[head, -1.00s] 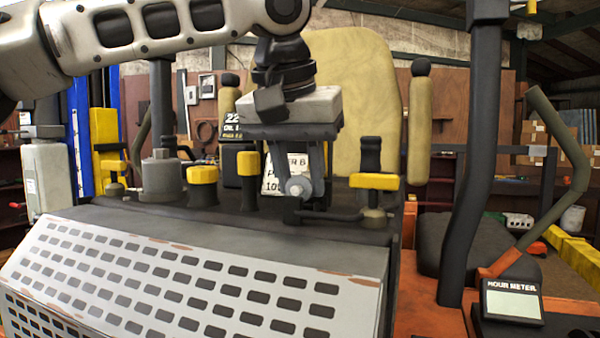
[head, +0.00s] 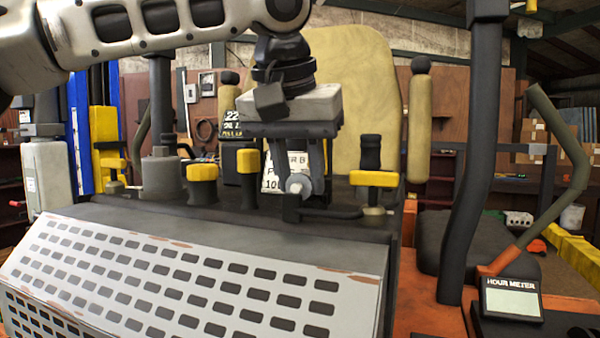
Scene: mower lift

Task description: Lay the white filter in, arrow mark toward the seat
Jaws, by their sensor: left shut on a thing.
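My left gripper (head: 298,184) points down over the dark deck behind the perforated hood. It is shut on a small pale cylinder, which looks like the white filter (head: 299,185). The fingers cover part of it, and I can make out no arrow mark. A black bent pipe (head: 335,212) lies just below and beside the filter; I cannot tell whether they touch. The tan seat (head: 365,100) stands behind the gripper. My right gripper is not in view.
Yellow-capped fittings stand left of the gripper (head: 202,173) (head: 248,162) and right of it (head: 373,179). A partly hidden white label (head: 270,180) is behind the fingers. The perforated grey hood (head: 190,275) fills the front. An hour meter (head: 512,300) sits at lower right.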

